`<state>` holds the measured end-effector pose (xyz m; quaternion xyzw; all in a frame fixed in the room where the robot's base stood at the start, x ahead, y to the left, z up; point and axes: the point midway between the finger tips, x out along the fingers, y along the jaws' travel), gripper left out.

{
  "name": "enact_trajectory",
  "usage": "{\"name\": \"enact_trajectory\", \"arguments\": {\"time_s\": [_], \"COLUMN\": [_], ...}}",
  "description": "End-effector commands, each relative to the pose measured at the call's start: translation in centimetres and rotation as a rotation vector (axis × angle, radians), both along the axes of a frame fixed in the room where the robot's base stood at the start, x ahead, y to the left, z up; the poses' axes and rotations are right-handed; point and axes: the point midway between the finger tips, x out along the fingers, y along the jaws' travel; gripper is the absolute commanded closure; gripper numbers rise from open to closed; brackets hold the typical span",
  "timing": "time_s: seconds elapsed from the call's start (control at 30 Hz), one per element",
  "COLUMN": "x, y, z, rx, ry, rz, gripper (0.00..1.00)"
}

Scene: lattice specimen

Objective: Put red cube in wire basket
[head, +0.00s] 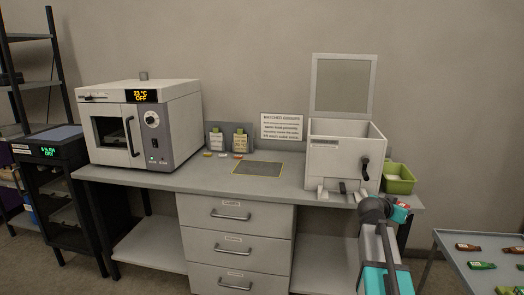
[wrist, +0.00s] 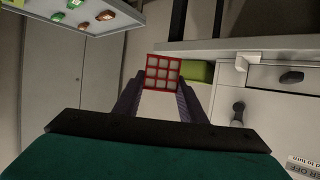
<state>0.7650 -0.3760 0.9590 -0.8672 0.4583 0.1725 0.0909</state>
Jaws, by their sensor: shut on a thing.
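A red lattice cube (wrist: 162,70) with a grid face is between the two fingers of my gripper (wrist: 161,84) in the wrist view. The gripper is shut on it, and the cube is held off any surface. I cannot make out a wire basket in either view. A white box machine (head: 338,160) with its lid (head: 343,86) raised stands at the bench's right end; its inside is mostly hidden.
A green bin (head: 399,181) stands right of the machine; it also shows behind the cube in the wrist view (wrist: 199,71). An oven (head: 139,123) is at the left of the bench (head: 205,176). A tray (head: 452,250) with several small pieces is at lower right. Mid-bench is mostly clear.

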Motion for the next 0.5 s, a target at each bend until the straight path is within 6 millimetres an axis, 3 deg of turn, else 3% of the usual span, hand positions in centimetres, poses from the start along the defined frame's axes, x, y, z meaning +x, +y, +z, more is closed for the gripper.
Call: {"name": "enact_trajectory", "arguments": {"time_s": [0.03,0.5], "x": [0.6,4.9], "y": [1.9,18.3], "z": [0.2,1.9], "rx": [0.001,0.000], "ry": [-0.001,-0.002], "rz": [0.032,0.346], "gripper": [0.85,0.85]}}
